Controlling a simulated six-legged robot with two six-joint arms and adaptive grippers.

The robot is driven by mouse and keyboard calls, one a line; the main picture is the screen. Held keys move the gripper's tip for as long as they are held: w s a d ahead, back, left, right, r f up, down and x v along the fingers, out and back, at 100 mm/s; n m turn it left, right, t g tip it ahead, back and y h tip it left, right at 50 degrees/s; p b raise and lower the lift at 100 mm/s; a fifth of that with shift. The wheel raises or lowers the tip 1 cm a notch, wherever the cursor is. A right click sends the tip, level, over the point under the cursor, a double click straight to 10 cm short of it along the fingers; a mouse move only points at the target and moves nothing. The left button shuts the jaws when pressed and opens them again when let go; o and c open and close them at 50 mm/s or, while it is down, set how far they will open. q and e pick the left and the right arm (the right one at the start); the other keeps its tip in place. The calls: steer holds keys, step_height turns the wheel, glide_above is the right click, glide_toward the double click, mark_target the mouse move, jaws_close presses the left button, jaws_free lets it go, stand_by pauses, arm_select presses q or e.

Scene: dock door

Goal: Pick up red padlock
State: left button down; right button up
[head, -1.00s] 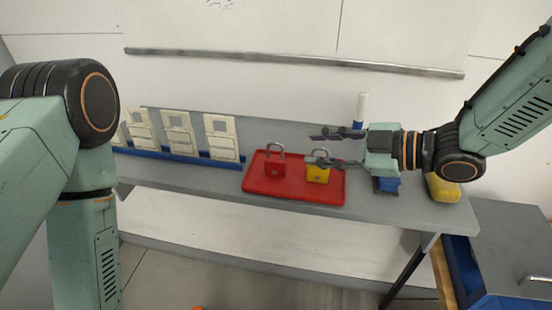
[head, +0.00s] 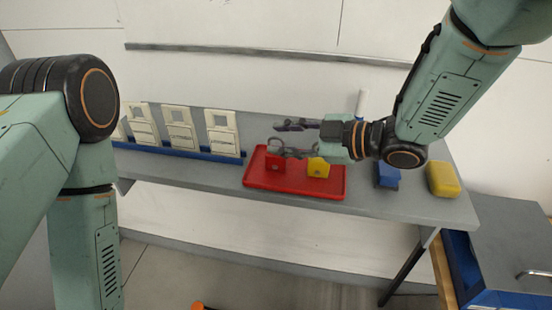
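The red padlock (head: 275,163) stands on the left part of a red tray (head: 295,186) on the grey shelf, its shackle up. A yellow padlock (head: 318,168) stands to its right on the same tray, its upper part hidden by my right gripper. My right gripper (head: 279,138) is open, its fingers pointing left. In the picture its fingertips lie over the red padlock's shackle. I cannot tell whether they touch it. My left arm shows at the left, but its gripper is out of view.
Several white cards stand in a blue rack (head: 192,153) on the left of the shelf (head: 400,203). A blue block (head: 388,175), a yellow block (head: 443,179) and a white cylinder (head: 361,103) are on the right. A blue-sided cabinet (head: 500,260) stands at lower right.

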steer(key=shift+d, duration=0.15)
steer(key=shift+a, duration=0.2)
steer(key=c, duration=0.4)
steer(key=shift+d, duration=0.15)
jaws_close()
